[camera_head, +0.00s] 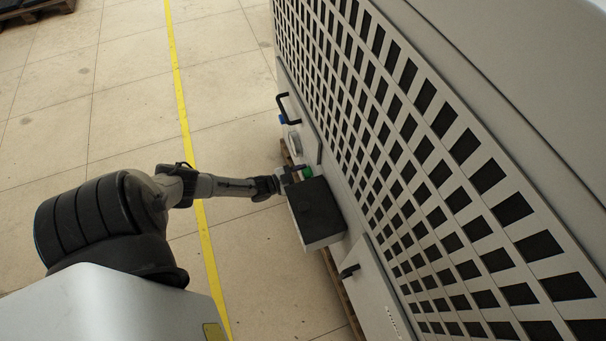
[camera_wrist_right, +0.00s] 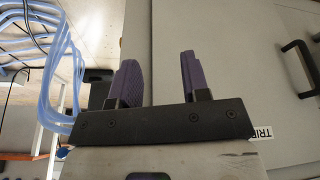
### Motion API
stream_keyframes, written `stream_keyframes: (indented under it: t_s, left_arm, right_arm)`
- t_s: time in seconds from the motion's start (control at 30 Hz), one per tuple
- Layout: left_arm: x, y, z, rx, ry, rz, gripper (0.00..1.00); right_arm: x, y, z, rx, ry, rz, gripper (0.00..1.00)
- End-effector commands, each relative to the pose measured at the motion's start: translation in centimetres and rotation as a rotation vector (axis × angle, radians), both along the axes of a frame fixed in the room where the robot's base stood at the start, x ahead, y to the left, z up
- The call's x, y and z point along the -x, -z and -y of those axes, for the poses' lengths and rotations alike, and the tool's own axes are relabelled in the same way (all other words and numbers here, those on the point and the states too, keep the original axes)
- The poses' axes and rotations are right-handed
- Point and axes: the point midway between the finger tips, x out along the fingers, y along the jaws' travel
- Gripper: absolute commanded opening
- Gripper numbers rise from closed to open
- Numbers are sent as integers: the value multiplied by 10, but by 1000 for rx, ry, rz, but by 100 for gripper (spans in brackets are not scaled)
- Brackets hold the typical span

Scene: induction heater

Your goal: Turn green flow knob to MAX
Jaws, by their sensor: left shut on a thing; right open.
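The green flow knob (camera_head: 307,172) is a small green spot on the side of the large grey machine in the head view, just above a dark-topped box. My left gripper (camera_head: 294,173) reaches in from the left and is at the knob, shut on it. The fingers are small here, and the knob's pointer and its MAX mark cannot be made out. My right gripper (camera_wrist_right: 158,82) shows in the right wrist view with two purple-padded fingers apart and nothing between them. It faces a plain grey panel.
The dark-topped box (camera_head: 318,212) juts out from the machine (camera_head: 440,150) beside the knob. Black handles (camera_head: 287,107) stick out nearby. In the right wrist view are a black handle (camera_wrist_right: 299,66) and pale blue hoses (camera_wrist_right: 62,70). The tiled floor left of the machine is open.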

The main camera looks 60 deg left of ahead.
Motion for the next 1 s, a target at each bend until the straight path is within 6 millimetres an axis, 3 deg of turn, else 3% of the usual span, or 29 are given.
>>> stream_keyframes:
  t_s: [1.0]
  left_arm:
    - [0,0,1,-900,-1,128,25]
  right_arm:
    - [0,-21,0,1,-1,0,43]
